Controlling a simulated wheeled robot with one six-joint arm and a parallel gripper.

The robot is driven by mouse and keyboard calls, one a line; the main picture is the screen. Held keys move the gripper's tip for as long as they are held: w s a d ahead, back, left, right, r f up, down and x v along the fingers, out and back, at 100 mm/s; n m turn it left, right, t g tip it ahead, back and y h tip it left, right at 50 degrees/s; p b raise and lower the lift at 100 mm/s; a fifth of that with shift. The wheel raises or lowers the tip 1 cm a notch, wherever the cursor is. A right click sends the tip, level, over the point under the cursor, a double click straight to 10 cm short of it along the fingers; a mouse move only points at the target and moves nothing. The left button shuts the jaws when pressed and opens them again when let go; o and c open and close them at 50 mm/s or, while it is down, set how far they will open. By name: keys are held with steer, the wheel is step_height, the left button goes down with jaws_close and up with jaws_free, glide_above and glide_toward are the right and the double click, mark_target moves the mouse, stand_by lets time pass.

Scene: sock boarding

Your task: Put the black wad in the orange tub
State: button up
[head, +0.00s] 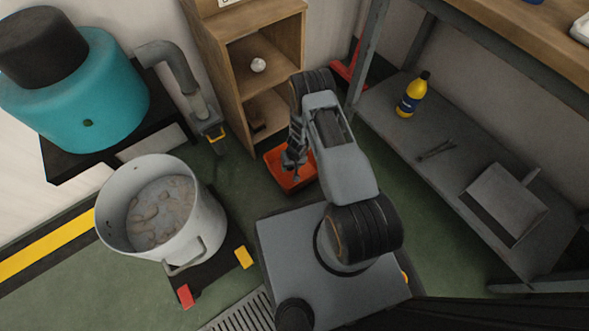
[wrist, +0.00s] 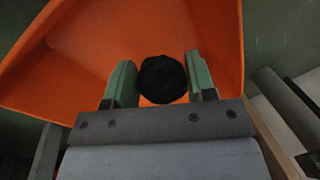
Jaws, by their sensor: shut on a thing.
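The black wad (wrist: 163,82) is round and dark and sits between the two green fingers of my gripper (wrist: 159,63) in the wrist view. My gripper is shut on it. The orange tub (wrist: 85,45) fills much of the wrist view behind the wad. In the head view the orange tub (head: 303,183) is on the green floor by the wooden shelf, and my gripper (head: 291,160) is over it. I cannot make out the wad in the head view. The arm hides part of the tub there.
A wooden shelf unit (head: 217,80) with a white wad (head: 258,65) stands behind the tub. A large pot (head: 207,225) is at left, below a teal tank (head: 115,100). A grey rack (head: 380,135) with a yellow-and-blue bottle (head: 411,97) is at right.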

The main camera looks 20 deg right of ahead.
steer(key=shift+w+d+f+b, duration=0.3)
steer(key=shift+d+f, duration=0.15)
steer(key=shift+f, duration=0.2)
steer(key=shift+w+d+f+b, duration=0.2)
steer(key=shift+w+d+f, duration=0.15)
steer(key=shift+f, duration=0.3)
steer(key=f, duration=0.1)
steer(key=f+b, duration=0.2)
steer(key=shift+w+d+f, duration=0.1)
steer(key=shift+d+f, duration=0.2)
steer(key=o, duration=0.9)
